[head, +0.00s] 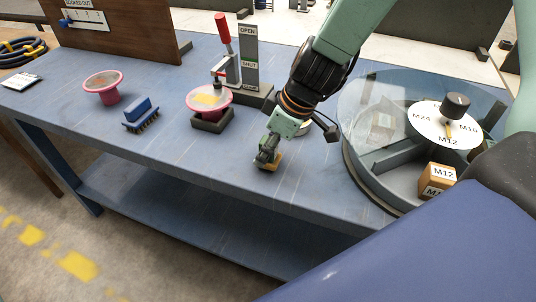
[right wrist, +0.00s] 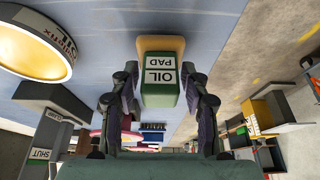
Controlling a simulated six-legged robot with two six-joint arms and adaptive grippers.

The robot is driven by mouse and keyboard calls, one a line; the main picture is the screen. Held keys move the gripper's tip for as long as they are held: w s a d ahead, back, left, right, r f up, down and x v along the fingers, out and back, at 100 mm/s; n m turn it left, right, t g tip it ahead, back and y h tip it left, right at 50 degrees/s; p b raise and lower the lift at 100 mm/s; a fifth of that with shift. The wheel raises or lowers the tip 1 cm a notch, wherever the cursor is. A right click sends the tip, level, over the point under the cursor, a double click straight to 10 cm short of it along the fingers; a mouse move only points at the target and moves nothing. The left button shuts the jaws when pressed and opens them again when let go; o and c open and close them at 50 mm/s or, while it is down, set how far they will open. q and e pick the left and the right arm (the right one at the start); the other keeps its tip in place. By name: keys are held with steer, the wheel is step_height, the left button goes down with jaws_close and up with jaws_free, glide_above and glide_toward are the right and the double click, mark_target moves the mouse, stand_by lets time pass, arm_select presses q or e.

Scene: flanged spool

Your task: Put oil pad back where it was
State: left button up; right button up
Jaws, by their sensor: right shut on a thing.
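The oil pad (right wrist: 159,88) is a green block with a white OIL PAD label and a tan pad face. In the right wrist view it sits between the two fingers of my right gripper (right wrist: 159,76), which is shut on it. In the head view my right gripper (head: 266,155) points down over the front part of the blue bench, with the tan part of the oil pad (head: 273,164) showing under it. I cannot tell whether the pad touches the bench. A round tin with a yellow inside (right wrist: 38,42) shows in the right wrist view. My left gripper is not in view.
A pink flanged spool (head: 209,99) sits on a dark block at the toggle clamp (head: 228,60). Another pink spool (head: 103,87) and a blue brush (head: 140,115) stand to the left. A round clear-covered carousel (head: 366,125) is at right. The bench front left of my gripper is clear.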

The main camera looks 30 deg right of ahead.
steer(key=shift+w+a+f, duration=0.15)
steer(key=shift+f, duration=0.2)
steer(key=shift+f, duration=0.1)
steer(key=o, duration=1)
